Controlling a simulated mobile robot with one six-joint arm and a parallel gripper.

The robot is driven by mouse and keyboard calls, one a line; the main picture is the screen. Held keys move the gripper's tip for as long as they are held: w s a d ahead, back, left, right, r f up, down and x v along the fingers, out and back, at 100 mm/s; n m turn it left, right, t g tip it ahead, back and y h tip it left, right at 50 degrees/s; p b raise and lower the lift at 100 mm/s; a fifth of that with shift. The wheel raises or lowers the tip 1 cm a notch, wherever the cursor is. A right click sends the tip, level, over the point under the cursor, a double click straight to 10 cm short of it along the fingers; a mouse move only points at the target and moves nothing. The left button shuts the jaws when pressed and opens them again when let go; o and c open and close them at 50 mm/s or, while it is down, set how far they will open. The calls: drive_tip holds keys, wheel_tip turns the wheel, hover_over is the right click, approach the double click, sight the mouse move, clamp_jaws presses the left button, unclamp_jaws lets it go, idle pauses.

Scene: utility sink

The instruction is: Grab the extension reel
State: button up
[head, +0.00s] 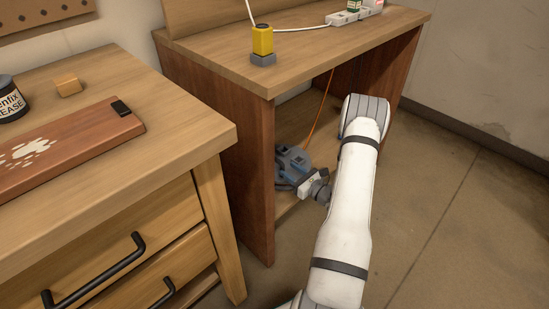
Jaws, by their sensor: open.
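A blue-grey object (291,160) that looks like the extension reel sits low inside the open space under the wooden workbench, near its left side panel. An orange cord (320,108) runs down toward it from under the benchtop. My gripper (303,186) is at the reel's lower right side, reaching into the space from the front. The jaws are open, but the fingers are small and partly merge with the reel. I cannot tell whether they touch it or go around part of it.
The workbench's left side panel (225,150) and its top (290,55) bound the space. A yellow device (262,41) and a power strip (345,17) stand on top. A drawer cabinet (120,215) is close on the left. The floor (465,190) at right is clear.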

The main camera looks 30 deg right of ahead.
sight(279, 161)
drive_tip(key=b+x, duration=0.3)
drive_tip(key=x, duration=0.4)
drive_tip(key=shift+w+d+f, duration=0.1)
drive_tip(key=shift+w, duration=0.55)
drive_tip(key=shift+c, duration=0.2)
clamp_jaws()
drive_tip(key=shift+s, duration=0.1)
idle(0.4)
drive_tip(key=shift+r, duration=0.25)
